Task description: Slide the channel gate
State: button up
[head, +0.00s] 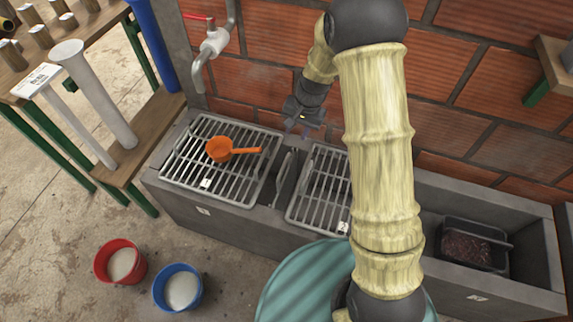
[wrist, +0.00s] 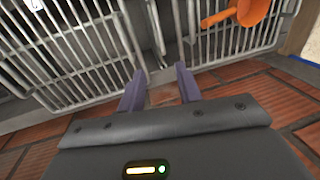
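The channel gate looks to be the grey upright plate (head: 284,178) in the narrow gap between the two metal grates of the concrete trough. In the wrist view the same gap lies ahead of the fingers, with pale metal bars beside it; I cannot clearly tell the gate's outline there. My gripper (head: 298,127) is above the back edge of the trough, near the brick wall and behind the gap. In the wrist view my gripper (wrist: 160,88) has its two dark fingers apart with nothing between them. It appears clear of the gate.
The left grate (head: 225,187) carries an orange scoop (head: 222,149). The right grate (head: 318,190) is partly hidden by my arm. A tap (head: 213,42) juts from the wall at left. A dark bin (head: 466,246) sits in the trough's right end. Red (head: 121,262) and blue (head: 178,287) buckets stand on the floor.

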aim_at(285, 162)
jog(key=shift+r, duration=0.1)
jog(key=a+f+b, duration=0.1)
jog(key=f, duration=0.4)
jog(key=a+f+b, duration=0.1)
jog(key=f, duration=0.5)
jog(key=w+a+f+b, duration=0.1)
jog(key=f, duration=0.5)
jog(key=shift+a, duration=0.1)
grip_shut()
